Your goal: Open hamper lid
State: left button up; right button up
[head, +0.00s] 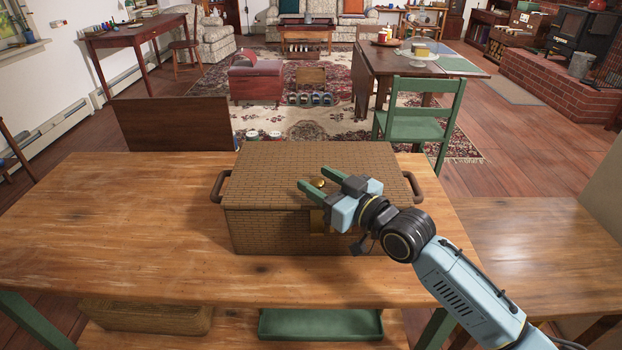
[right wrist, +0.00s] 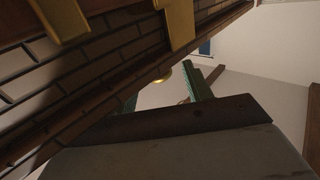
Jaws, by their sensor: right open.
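The hamper (head: 268,232) is a brown woven box with dark side handles, standing on the wooden table. Its lid (head: 270,170) lies flat and shut on top. A gold front plate (head: 317,222) is partly hidden by the gripper. My left gripper is not in view.
The table top (head: 110,230) is bare on both sides of the hamper. A green chair (head: 418,128) stands behind the table at right, and a dark wooden panel (head: 172,122) at back left. A green tray (head: 320,324) sits on the lower shelf.

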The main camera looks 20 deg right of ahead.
jog(key=shift+x, duration=1.5)
grip_shut()
